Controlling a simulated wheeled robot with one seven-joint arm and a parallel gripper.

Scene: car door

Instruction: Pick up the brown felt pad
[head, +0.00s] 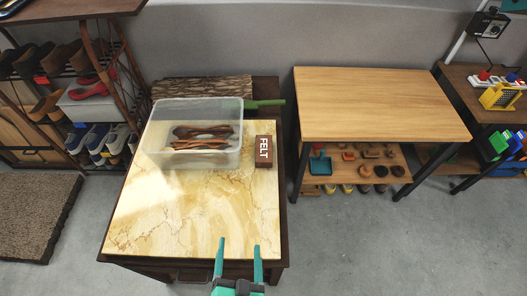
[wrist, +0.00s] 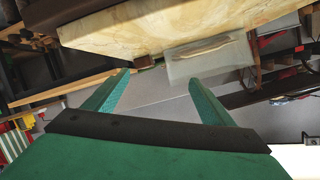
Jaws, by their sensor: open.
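The brown felt pad (head: 263,151) lies on the marble-topped cabinet (head: 190,225), with "FELT" printed on it in white letters. It is just right of a clear plastic bin. My gripper (head: 238,246) is open and empty at the front edge of the cabinet top, well short of the pad. In the wrist view, my gripper (wrist: 158,80) shows two teal fingers spread apart. That view is strongly tilted, and a small brown block at the marble edge there is too small to identify surely.
The clear bin (head: 165,150) holds several dark brown strips and stands left of the pad. A dark log-like board (head: 205,87) and a green-handled thing (head: 266,104) lie behind it. A wooden table (head: 380,100) stands right. The front marble is clear.

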